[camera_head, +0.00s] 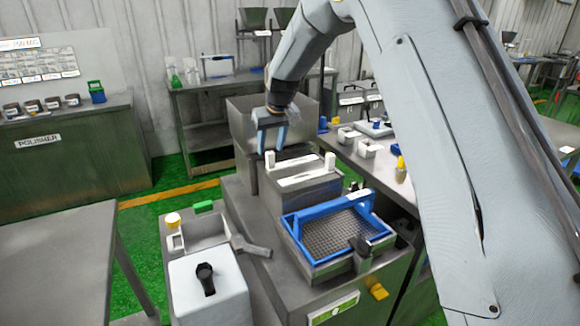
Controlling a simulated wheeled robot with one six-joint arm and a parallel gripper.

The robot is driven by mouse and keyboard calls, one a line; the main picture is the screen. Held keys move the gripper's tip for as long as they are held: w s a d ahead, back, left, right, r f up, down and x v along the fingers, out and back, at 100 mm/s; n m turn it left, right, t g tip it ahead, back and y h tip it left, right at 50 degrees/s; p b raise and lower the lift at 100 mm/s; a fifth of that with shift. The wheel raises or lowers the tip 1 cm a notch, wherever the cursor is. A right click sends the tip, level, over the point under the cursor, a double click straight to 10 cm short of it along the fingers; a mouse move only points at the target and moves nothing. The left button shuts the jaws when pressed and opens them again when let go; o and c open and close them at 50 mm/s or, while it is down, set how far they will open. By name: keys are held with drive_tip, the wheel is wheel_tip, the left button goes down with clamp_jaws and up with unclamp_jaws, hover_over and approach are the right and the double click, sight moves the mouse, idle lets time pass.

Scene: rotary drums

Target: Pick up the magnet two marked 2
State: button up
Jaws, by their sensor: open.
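I cannot read a mark 2 on anything in the head view, so I cannot tell which thing is magnet two. My gripper (271,147) points down with its two fingers apart and nothing visible between them. It is over the back left of a metal box (305,192) with a pale plate on top. A white upright post (330,161) stands at the box's right end. A similar white post (270,160) stands at the left, close to or just below the fingertips; I cannot tell whether they touch.
A blue-framed mesh tray (290,224) sits in front of the box. A white unit with a black knob (205,279) stands front left. Several small dark blocks (33,106) rest on the polisher bench (70,160). White blocks stand on the right bench (385,170).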

sight(271, 153)
drive_tip(key=shift+d+p+x, duration=0.1)
drive_tip(key=shift+p+x, duration=0.45)
drive_tip(key=shift+x, duration=0.85)
drive_tip(key=shift+d+p+x, duration=0.15)
drive_tip(key=shift+p+x, duration=0.4)
drive_tip(key=shift+x, duration=0.85)
drive_tip(key=shift+w, duration=0.2)
clamp_jaws()
drive_tip(key=shift+r, duration=0.1)
